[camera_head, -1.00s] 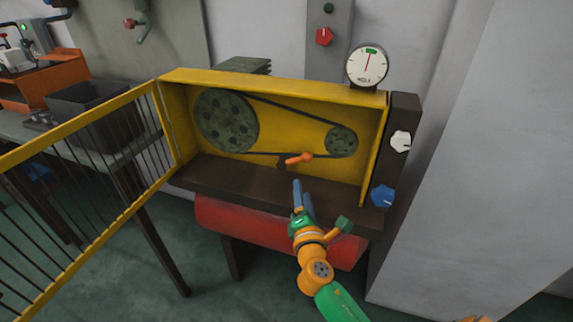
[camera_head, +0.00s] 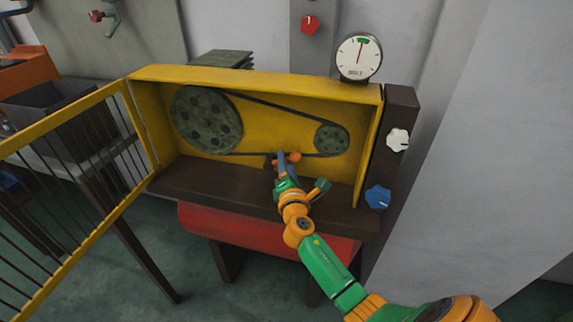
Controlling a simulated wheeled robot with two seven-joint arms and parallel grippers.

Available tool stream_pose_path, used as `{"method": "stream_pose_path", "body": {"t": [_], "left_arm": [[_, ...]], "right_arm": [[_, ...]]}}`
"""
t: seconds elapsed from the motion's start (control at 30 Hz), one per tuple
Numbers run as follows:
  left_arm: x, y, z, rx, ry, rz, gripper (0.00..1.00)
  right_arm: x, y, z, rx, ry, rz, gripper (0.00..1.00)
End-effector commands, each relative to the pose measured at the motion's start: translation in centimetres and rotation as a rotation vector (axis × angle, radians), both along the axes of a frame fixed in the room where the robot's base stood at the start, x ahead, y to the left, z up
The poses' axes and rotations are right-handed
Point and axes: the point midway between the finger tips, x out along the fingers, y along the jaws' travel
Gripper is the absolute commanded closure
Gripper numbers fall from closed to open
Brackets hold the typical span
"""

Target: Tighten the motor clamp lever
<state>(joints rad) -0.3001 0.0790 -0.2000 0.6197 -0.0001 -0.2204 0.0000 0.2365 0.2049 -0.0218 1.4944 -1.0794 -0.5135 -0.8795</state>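The motor clamp lever (camera_head: 293,157), a small orange handle, sits inside the yellow belt housing (camera_head: 262,98), at the lower run of the belt between the two pulleys. My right gripper (camera_head: 281,163) reaches into the housing from the front, its blue fingers at the left part of the lever. The fingers partly cover the lever, and I cannot tell whether they are closed on it. The large green pulley (camera_head: 206,119) is at left and the small pulley (camera_head: 331,139) at right, joined by the dark belt. My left gripper is not in view.
The yellow barred guard door (camera_head: 70,120) stands open at left. A dial gauge (camera_head: 358,57) is on top of the housing. A white knob (camera_head: 398,139) and a blue knob (camera_head: 378,197) are on the dark right post. A red cylinder (camera_head: 240,225) lies below the shelf.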

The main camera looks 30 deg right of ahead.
Motion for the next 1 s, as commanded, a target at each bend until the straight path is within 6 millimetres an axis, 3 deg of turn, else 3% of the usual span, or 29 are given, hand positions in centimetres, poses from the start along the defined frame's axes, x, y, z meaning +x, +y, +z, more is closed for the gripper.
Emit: {"method": "stream_pose_path", "body": {"t": [0.03, 0.17, 1.0], "left_arm": [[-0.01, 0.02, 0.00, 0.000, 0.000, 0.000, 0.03], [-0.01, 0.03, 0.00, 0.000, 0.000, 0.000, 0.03], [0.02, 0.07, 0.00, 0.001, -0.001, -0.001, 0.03]], "right_arm": [[-0.01, 0.00, 0.00, 0.000, 0.000, 0.000, 0.67], [-0.01, 0.02, -0.01, 0.000, 0.000, 0.000, 1.00], [-0.02, 0.04, -0.03, 0.000, 0.000, 0.001, 1.00]]}}
